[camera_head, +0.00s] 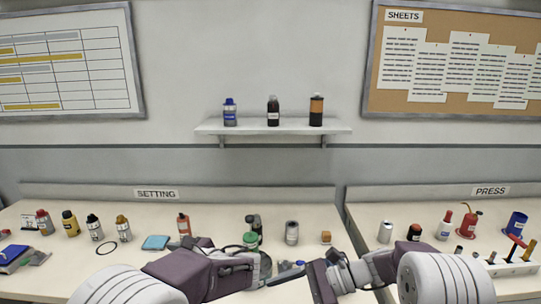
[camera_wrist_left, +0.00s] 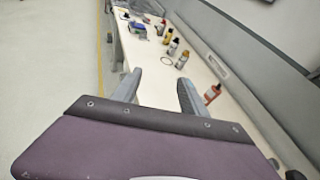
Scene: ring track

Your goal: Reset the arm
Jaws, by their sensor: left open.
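My left gripper is open and empty. Its two grey fingers (camera_wrist_left: 158,88) stand apart in the left wrist view, over the edge of the bench. A red bottle (camera_wrist_left: 212,94) stands to the right of the fingers there; it also shows in the head view (camera_head: 183,224), just behind my left arm. My left arm comes in low from the left in the head view, its purple part in front of the bench edge.
The PRESS bench (camera_head: 365,217) at the right holds more containers and a red can (camera_head: 468,224). A wall shelf (camera_head: 250,127) carries three bottles.

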